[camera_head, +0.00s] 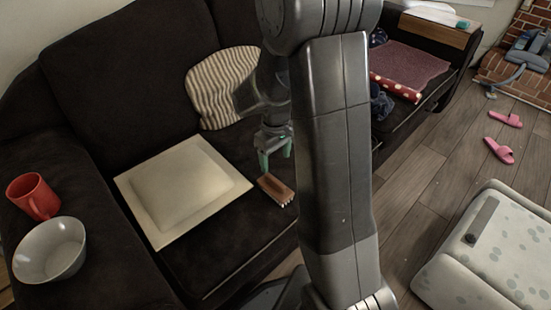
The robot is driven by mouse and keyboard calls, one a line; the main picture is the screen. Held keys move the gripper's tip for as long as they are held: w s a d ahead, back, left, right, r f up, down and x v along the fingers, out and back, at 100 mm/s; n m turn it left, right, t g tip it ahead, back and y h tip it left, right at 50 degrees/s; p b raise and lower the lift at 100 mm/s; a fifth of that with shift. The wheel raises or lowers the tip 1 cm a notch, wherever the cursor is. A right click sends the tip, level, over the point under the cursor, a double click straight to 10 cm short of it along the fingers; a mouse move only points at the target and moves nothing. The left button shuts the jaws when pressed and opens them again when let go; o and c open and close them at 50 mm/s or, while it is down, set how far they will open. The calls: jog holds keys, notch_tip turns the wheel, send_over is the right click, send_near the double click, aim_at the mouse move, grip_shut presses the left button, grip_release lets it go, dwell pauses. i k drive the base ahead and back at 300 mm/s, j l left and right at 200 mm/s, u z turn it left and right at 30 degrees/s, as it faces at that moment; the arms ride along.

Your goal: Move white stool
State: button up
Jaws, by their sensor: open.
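A white, stool-like padded piece (500,262) with a pale spotted top stands on the floor at the lower right, cut off by the picture edge. A dark grey flat object (482,221) lies on its top. My gripper (276,158), with green fingertips, is open and points down over the dark sofa seat, well to the left of the white piece. It is just above a brown wooden brush (276,189), apparently empty. My arm hides part of the sofa and floor.
The black sofa (110,75) holds a cream square panel (230,179), striped pillow (213,84), red mug (34,196), and white bowl (50,251). Pink slippers (499,151) lie on the wooden floor (420,165). A blue-grey device (527,55) stands near the brick hearth (500,68).

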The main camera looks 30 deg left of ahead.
aim_at(507, 266)
jog(key=z, duration=1.3)
